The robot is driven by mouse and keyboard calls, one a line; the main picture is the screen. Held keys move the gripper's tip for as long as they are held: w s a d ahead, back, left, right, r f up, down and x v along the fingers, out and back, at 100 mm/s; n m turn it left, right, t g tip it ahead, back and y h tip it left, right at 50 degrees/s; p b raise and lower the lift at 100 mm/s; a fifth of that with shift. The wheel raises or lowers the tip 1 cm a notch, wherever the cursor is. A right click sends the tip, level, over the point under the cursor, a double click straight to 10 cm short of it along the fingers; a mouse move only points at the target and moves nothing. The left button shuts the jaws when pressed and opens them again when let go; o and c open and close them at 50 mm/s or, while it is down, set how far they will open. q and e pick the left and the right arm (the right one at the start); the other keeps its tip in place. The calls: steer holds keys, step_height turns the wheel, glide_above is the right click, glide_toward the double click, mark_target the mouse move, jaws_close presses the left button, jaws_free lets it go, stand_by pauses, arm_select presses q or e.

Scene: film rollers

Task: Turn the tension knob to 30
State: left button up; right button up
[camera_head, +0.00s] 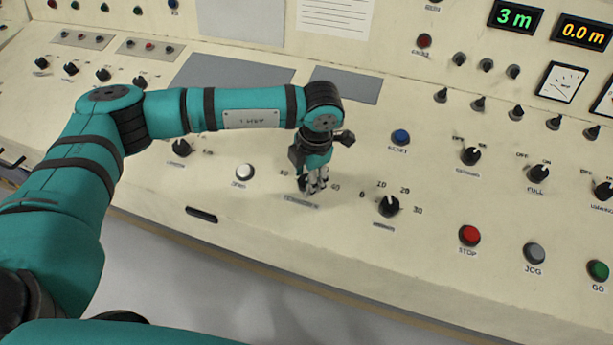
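My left gripper (316,187) points down at the sloped cream control panel (300,245), left of a black dial knob (388,206). Its fingers hide the spot below them. Part of a scale with a 40 shows beside them, and a small label lies just below, too blurred to read. I cannot tell whether the fingers are closed on a knob there. The black dial knob has marks 0, 10, 20 and 30 around it, and its pointer is up near 10 to 20. Its label is unreadable. My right gripper is not in view.
A blue button (400,137) and a white button (245,171) are near the gripper. Red STOP (469,236), grey JOG (534,253) and green GO (598,271) buttons sit at the right. A dark handle slot (201,214) is near the panel's front edge.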

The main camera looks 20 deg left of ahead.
arm_select(q)
steer(key=shift+o, duration=1.2)
step_height(320, 180, up, 12)
steer(key=d, duration=0.1)
steer(key=shift+s+d, duration=0.3)
steer(key=shift+s, duration=0.1)
steer(key=shift+f, duration=0.1)
